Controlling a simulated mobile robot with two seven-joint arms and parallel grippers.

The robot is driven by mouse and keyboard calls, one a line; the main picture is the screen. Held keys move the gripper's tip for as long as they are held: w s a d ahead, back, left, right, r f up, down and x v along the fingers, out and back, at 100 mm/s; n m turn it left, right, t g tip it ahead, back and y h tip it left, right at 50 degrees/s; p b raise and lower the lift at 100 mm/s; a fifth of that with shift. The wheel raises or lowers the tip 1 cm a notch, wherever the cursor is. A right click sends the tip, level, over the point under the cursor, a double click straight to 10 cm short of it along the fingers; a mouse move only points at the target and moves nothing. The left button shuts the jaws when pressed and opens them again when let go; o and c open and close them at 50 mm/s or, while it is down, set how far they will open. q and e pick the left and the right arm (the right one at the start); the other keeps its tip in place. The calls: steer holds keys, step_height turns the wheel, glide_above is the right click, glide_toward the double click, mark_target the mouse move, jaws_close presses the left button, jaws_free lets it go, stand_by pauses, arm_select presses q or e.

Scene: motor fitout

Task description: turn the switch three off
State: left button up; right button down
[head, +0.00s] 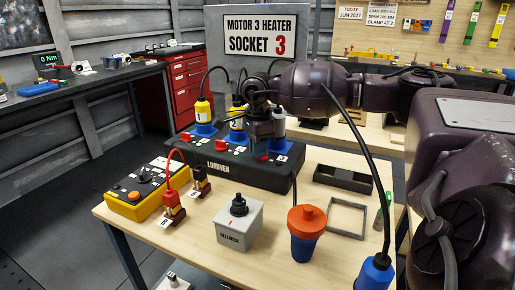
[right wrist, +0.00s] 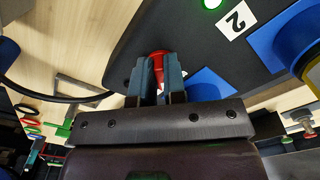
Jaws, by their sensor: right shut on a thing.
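A long black power box (head: 235,178) with blue sockets and small switches along its top stands on the wooden table. My right gripper (head: 260,149) reaches down over the right half of the box. In the right wrist view its two fingers (right wrist: 158,88) are shut on a red switch (right wrist: 157,62), which also shows in the head view (head: 262,158). A label "2" (right wrist: 236,19) and a lit green light (right wrist: 211,3) lie farther along the box. The number of the gripped switch cannot be read, and the fingers hide part of it. My left gripper is out of view.
A sign (head: 258,38) reads "Motor 3 Heater Socket 3". Yellow plugs (head: 203,110) stand in sockets beside my arm. A yellow control box (head: 148,190), a grey box (head: 239,221) and an orange-and-blue connector (head: 306,232) stand on the table. A black cable (head: 357,150) hangs at the right.

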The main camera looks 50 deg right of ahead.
steer(key=n, duration=0.4)
steer(key=shift+s+n, duration=0.15)
steer(key=shift+n, duration=0.15)
steer(key=shift+s+n, duration=0.2)
steer(key=shift+n, duration=1.7)
steer(key=c, duration=1.2)
jaws_free()
step_height(320, 180, up, 11)
steer(key=shift+f, duration=0.1)
steer(key=shift+a, duration=0.1)
